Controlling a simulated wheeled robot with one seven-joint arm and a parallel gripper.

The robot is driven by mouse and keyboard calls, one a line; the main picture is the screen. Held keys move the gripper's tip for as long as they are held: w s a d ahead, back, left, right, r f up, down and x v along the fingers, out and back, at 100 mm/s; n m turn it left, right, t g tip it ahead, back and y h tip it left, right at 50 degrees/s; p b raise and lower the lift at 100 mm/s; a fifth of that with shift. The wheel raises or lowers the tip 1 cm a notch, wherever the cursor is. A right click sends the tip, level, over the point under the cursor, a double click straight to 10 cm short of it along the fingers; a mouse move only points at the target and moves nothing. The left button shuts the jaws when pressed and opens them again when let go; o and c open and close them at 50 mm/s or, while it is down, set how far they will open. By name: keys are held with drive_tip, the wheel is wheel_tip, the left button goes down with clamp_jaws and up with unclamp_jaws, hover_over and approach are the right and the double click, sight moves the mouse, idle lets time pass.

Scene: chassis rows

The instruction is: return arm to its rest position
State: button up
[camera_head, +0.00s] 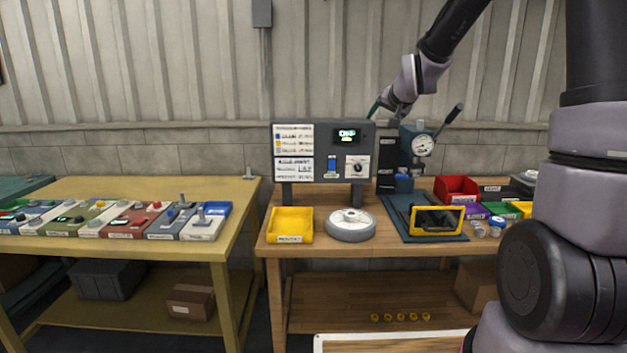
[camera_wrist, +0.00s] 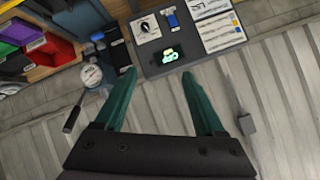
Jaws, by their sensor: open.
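My gripper (camera_head: 378,106) is raised in front of the wall, near the upper right corner of the grey control panel (camera_head: 322,152) in the head view. In the wrist view my gripper (camera_wrist: 155,88) shows two green fingers spread apart, with nothing between them. The control panel (camera_wrist: 190,35) also shows there, upside down and beyond the fingertips, with its lit display and knob. My arm runs from the gripper up and out of the top of the head view. Its thick lower links fill the right side.
The wooden bench (camera_head: 350,242) carries a yellow bin (camera_head: 290,223), a grey round part (camera_head: 350,225), a yellow-framed device (camera_head: 436,219), a red bin (camera_head: 456,189) and a lever press with a gauge (camera_head: 422,146). A yellow table (camera_head: 225,215) with several modules stands left. The wall above is mostly clear.

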drive_tip(key=s+d+r+g, duration=0.1)
drive_tip(key=s+r, duration=0.1)
drive_tip(key=s, duration=0.9)
drive_tip(key=s+d+r+g, duration=0.1)
drive_tip(key=s+d+r, duration=0.1)
drive_tip(key=s, duration=1)
drive_tip(key=s+d+r+g, duration=0.2)
drive_tip(key=s, duration=1)
